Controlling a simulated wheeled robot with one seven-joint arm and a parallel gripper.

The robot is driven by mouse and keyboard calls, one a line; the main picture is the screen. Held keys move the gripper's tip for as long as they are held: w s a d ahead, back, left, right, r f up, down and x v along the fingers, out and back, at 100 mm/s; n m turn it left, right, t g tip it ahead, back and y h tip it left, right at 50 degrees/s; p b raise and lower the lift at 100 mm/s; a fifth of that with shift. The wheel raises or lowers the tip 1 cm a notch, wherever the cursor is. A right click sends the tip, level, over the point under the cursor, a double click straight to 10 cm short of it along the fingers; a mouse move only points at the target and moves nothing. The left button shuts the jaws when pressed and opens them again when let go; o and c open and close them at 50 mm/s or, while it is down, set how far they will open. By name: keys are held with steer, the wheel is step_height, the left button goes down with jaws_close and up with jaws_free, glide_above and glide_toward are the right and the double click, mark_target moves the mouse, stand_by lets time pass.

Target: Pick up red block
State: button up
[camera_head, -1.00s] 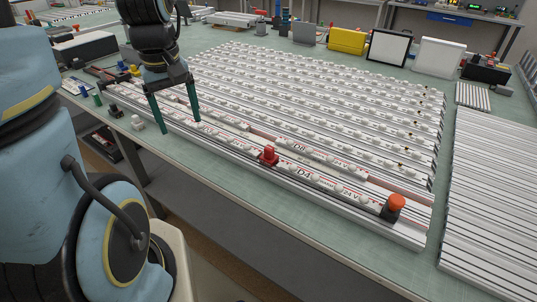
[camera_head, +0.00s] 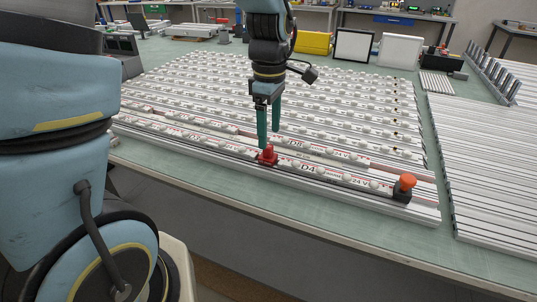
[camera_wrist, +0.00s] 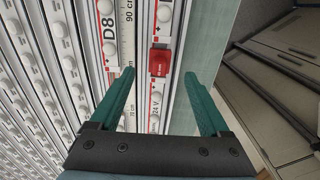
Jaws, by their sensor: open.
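The red block (camera_head: 267,155) sits on the front white strip of the lightbox frames, near the middle of the bench's front edge. It also shows in the wrist view (camera_wrist: 160,61), beyond the fingertips and between their lines. My gripper (camera_head: 268,138) is above and close to the red block, pointing down, with green fingers. In the wrist view my gripper (camera_wrist: 160,80) is open and empty, its two fingers well apart. Whether the fingertips are level with the block cannot be told.
Rows of white lightbox frames (camera_head: 190,95) cover the green bench (camera_head: 140,155). A red-orange knob on a black base (camera_head: 404,187) stands at the right end of the front strip. Bare metal profiles (camera_head: 490,170) lie to the right. A yellow case (camera_head: 314,42) is at the back.

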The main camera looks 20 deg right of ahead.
mark_target(268, 153)
steer(key=shift+w+a+f+p, duration=0.1)
steer(key=shift+f+p, duration=0.3)
steer(key=shift+f, duration=1)
steer(key=shift+a+f+p, duration=0.1)
steer(key=shift+f+p, duration=0.3)
steer(key=shift+f, duration=0.95)
jaws_close()
